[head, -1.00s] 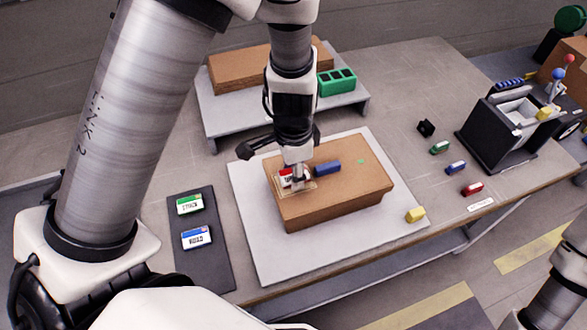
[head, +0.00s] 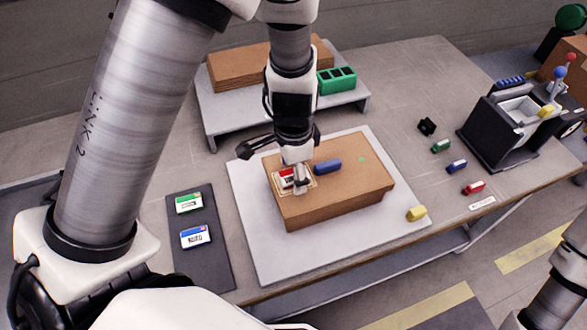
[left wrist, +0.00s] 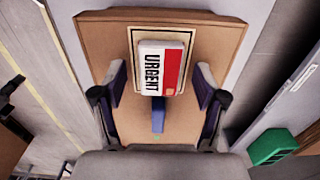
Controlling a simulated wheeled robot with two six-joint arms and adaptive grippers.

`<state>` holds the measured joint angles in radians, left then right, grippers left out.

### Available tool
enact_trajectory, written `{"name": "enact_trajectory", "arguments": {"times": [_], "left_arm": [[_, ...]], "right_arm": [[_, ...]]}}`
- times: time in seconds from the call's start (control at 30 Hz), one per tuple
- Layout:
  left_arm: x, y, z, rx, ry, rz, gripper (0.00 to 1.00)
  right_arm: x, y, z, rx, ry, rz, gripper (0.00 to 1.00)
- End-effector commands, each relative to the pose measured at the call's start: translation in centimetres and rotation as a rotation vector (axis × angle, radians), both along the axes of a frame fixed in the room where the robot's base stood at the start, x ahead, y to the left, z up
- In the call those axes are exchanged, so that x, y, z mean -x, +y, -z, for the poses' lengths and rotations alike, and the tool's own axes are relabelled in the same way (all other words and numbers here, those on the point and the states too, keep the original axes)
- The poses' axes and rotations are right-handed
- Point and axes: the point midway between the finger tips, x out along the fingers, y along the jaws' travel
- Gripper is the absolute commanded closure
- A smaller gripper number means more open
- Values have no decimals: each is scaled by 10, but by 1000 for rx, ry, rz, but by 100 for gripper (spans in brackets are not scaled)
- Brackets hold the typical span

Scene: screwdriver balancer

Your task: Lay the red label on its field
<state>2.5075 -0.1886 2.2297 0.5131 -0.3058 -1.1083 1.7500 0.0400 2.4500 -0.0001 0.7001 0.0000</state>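The red-and-white label (head: 287,176), marked URGENT in the left wrist view (left wrist: 161,68), lies over a pale, dark-outlined field (head: 309,183) on top of the brown box (head: 345,195). In the left wrist view the outline of the field (left wrist: 134,32) shows around the label's far end and sides; its near edge is hidden. My left gripper (head: 299,181) is low over the label. In the wrist view its fingers (left wrist: 160,86) stand apart on either side of the label, with gaps between. My right gripper is out of view.
A blue block (head: 327,167) lies on the box beside the field. Green (head: 189,203) and blue (head: 195,237) labels lie on a dark mat at left. A yellow block (head: 416,213) sits near the box. A raised grey shelf (head: 225,120) stands behind.

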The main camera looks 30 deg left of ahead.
Motion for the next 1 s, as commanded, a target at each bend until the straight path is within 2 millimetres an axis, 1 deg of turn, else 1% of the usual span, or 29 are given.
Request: {"name": "enact_trajectory", "arguments": {"times": [0.17,0.27,0.37,0.5,0.6,0.7,0.8,1.0], "left_arm": [[0,0,-2,1,-1,0,28],[-1,0,-14,1,-4,0,28],[-1,0,-36,0,-6,0,28],[-2,0,-73,1,-9,0,28],[-1,0,-96,0,-6,1,28],[-1,0,-112,1,-4,0,28],[-1,0,-119,0,-1,0,28],[0,0,-120,0,0,0,28]], "right_arm": [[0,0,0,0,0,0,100],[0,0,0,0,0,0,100],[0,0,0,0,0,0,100],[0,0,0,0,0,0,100],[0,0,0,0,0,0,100],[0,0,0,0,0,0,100],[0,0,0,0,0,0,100],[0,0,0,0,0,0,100]]}}
